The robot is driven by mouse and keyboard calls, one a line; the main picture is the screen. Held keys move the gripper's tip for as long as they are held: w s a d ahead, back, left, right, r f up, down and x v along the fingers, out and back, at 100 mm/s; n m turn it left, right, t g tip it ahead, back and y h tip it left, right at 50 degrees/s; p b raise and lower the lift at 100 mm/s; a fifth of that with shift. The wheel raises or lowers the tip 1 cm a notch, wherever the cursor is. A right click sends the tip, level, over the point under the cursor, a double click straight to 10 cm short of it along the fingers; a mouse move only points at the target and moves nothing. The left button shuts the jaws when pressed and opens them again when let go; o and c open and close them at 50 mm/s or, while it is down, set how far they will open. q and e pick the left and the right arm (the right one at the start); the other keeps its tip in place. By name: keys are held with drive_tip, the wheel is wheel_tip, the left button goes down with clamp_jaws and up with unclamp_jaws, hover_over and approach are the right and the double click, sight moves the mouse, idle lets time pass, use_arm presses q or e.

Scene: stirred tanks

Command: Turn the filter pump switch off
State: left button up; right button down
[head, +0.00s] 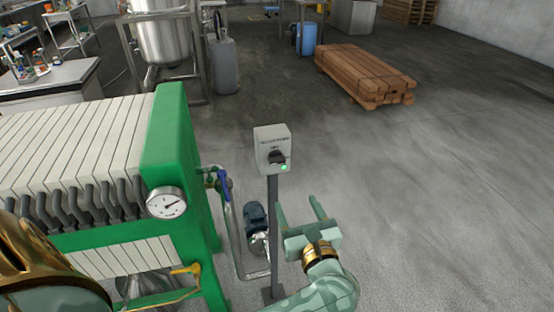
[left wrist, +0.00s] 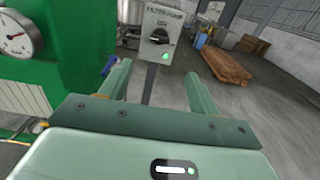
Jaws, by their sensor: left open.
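The filter pump switch is a grey box (head: 272,148) on a thin post, with a black rotary knob (head: 277,157) and a lit green lamp (head: 284,168) on its front. In the left wrist view the switch box (left wrist: 151,45) is ahead, beyond the fingertips, its green lamp lit. My left gripper (head: 297,202) is open and empty, below and to the right of the box in the head view, with its fingers pointing up. It is apart from the knob. In the left wrist view its two fingers (left wrist: 157,66) are spread. My right gripper is not in view.
A green filter press (head: 170,140) with white plates and a pressure gauge (head: 166,203) stands left of the post. A blue pump (head: 256,222) with pipes is low behind the post. Timber (head: 365,72) lies far back. The floor to the right is clear.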

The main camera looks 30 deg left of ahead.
sight(278, 163)
use_arm(q)
drive_tip(key=b+x, duration=0.1)
drive_tip(key=x, duration=1.4)
drive_tip(key=shift+w+a, duration=0.1)
drive_tip(key=shift+c, duration=0.3)
drive_tip(key=c, duration=0.9)
